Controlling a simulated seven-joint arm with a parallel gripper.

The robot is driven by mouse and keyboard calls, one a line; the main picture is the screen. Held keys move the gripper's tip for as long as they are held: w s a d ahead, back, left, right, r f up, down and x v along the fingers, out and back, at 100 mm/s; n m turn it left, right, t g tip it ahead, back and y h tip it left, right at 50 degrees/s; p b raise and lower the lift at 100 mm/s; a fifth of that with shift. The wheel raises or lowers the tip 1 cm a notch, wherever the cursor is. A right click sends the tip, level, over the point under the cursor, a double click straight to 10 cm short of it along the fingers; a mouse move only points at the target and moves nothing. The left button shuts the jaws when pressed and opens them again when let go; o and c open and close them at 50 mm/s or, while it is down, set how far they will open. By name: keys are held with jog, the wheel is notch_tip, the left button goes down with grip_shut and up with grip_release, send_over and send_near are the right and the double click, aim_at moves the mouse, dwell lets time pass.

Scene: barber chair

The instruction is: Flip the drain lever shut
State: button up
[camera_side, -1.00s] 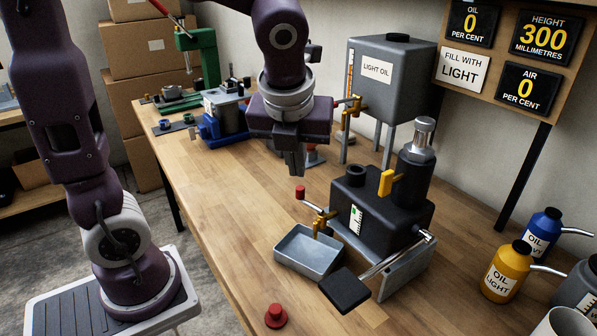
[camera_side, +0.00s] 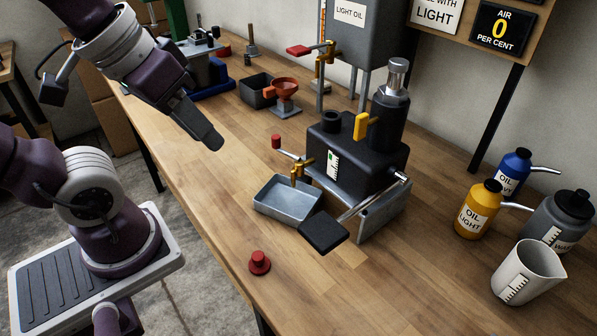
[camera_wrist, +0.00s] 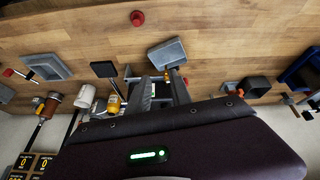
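The drain lever (camera_side: 288,151) is a thin arm with a red knob. It rises up and left from the brass drain valve (camera_side: 301,171) on the black pump reservoir (camera_side: 355,150). A grey metal tray (camera_side: 288,201) sits under the valve and also shows in the wrist view (camera_wrist: 167,53). My gripper (camera_side: 212,140) is in the air left of the lever, well apart from it, and points down and right. In the wrist view its two fingers (camera_wrist: 162,82) stand apart with nothing held. The lever is not clear there, with fingers in front of the pump.
A black pedal (camera_side: 324,231) juts forward from the pump. A red cap (camera_side: 259,262) lies near the table's front edge. A red funnel (camera_side: 285,92) and a black box (camera_side: 258,90) stand behind. Oil bottles (camera_side: 478,210) and a jug (camera_side: 527,271) are right. The wood left of the tray is clear.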

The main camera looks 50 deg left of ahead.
jog(key=shift+o, duration=1)
jog(key=w+a+n+g, duration=0.2)
jog(key=w+n, duration=0.6)
jog(key=shift+a+r, duration=0.15)
jog(key=shift+a, duration=0.05)
jog(key=n+g, duration=0.3)
jog(key=n, duration=0.8)
send_over(276, 136)
notch_tip(276, 136, down, 5)
jog(key=shift+f, duration=0.1)
notch_tip(276, 136, down, 7)
jog(key=shift+r, duration=0.2)
jog(key=shift+f, duration=0.2)
grip_shut()
